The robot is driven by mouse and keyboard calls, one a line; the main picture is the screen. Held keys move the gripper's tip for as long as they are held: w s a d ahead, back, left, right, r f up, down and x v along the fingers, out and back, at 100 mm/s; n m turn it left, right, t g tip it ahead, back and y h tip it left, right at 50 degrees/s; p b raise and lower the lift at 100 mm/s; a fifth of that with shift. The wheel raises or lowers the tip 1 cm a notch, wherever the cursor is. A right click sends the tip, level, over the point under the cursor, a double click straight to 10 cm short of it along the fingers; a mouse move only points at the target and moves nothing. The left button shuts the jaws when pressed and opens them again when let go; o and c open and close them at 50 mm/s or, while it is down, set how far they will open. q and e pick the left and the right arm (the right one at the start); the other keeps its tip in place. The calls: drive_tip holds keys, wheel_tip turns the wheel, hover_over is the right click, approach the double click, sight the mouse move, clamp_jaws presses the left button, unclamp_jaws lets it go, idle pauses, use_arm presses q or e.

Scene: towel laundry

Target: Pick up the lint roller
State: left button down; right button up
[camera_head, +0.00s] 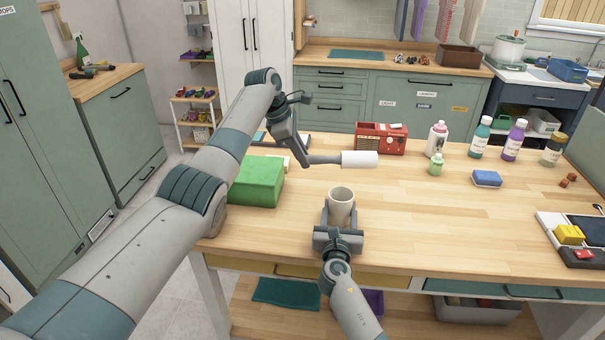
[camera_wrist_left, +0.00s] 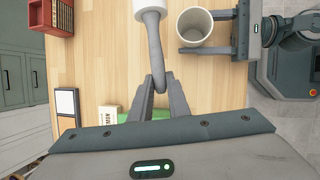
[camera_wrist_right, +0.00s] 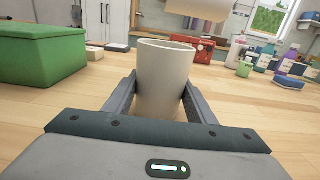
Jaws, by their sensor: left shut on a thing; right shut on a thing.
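The lint roller has a white roll (camera_head: 360,159) and a grey handle (camera_head: 324,159). It is held sideways above the table, near the red radio. My left gripper (camera_head: 304,158) is shut on the end of the handle; this also shows in the left wrist view (camera_wrist_left: 158,88). The roll is partly cut off at the top there. A cream cup (camera_head: 341,203) stands upright at the table's front. My right gripper (camera_head: 340,226) is shut on it, with a finger on each side in the right wrist view (camera_wrist_right: 160,98). The cup's base is partly hidden.
A green box (camera_head: 257,182) sits at the table's left, beneath my left arm. A red radio (camera_head: 381,138) stands behind the roll. Several bottles (camera_head: 479,137) and a blue sponge (camera_head: 487,179) are to the right. The table's middle right (camera_head: 430,215) is clear.

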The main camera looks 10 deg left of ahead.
use_arm(q)
drive_tip(key=shift+r, duration=1.65)
drive_tip(key=shift+d+r, duration=0.1)
drive_tip(key=shift+r, duration=0.2)
drive_tip(key=r+m+y, duration=0.1)
drive_tip(key=d+r+m+y, duration=0.1)
drive_tip(key=r+y, duration=0.1)
drive_tip(key=shift+s+d+r+m+g, duration=0.15)
drive_tip(key=shift+d+r+m+g, duration=0.2)
drive_tip(key=shift+d+m+g, duration=0.05)
drive_tip(key=shift+d+r, duration=0.15)
drive_tip(key=shift+r, duration=0.15)
drive_tip(key=shift+s+d+r+m+y, duration=0.1)
drive_tip(key=shift+s+r+m+y, duration=0.1)
drive_tip(key=shift+m+y, duration=0.25)
drive_tip(key=s+d+r+m+t+y, duration=0.5)
drive_tip(key=d+r+m+t+y, duration=0.3)
drive_tip(key=d+r+t, duration=0.1)
wheel_tip(320, 180, up, 3)
drive_tip(key=shift+s+d+f, duration=0.1)
drive_tip(key=shift+s+d, duration=0.2)
drive_tip(key=shift+d, duration=0.25)
